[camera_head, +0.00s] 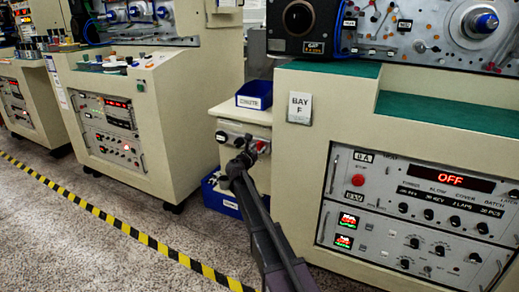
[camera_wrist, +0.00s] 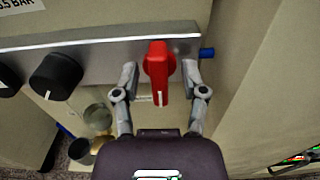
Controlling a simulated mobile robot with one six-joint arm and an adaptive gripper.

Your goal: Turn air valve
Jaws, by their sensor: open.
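The red air valve handle (camera_wrist: 158,65) sits on a grey metal strip (camera_wrist: 100,58) on a cream cabinet. In the wrist view the handle hangs straight down in the picture from the strip. My gripper (camera_wrist: 160,76) is open, with one finger on each side of the handle and a narrow gap at both sides. A short white mark (camera_wrist: 159,98) shows by the handle's lower end. In the head view my gripper (camera_head: 246,153) is at the small panel, and the red handle (camera_head: 261,145) shows just right of it.
Black knobs (camera_wrist: 56,76) sit left of the handle, and a blue fitting (camera_wrist: 207,52) sticks out at the strip's right end. Brass-coloured round parts (camera_wrist: 97,117) lie below. A blue bin (camera_head: 254,95) stands above the panel. The Bay F cabinet (camera_head: 300,160) is close at right.

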